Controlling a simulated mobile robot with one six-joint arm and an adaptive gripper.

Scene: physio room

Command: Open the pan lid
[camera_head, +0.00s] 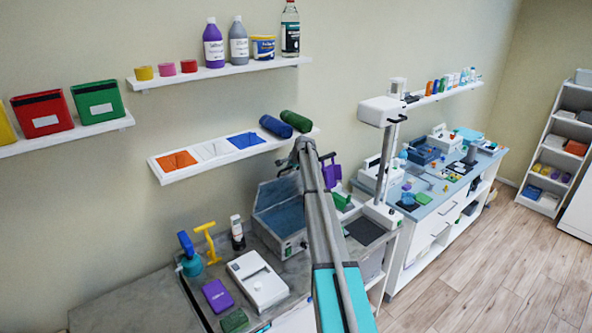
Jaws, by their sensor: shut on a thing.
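The pan is a grey box-shaped unit (291,246) on the grey counter, left of my arm. Its lid (277,199) stands tilted up at the back, with a blue-grey face showing. My gripper (287,168) is at the lid's upper right edge and is shut on it. The fingertips are small and dark here, and the exact hold is hard to make out. My arm hides the right side of the pan.
A shelf with coloured trays (213,150) and two rolls (286,122) hangs just above and behind the lid. A white device (257,280), purple box (217,296), and yellow tool (206,241) stand left of the pan. A white stand (381,160) rises at right.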

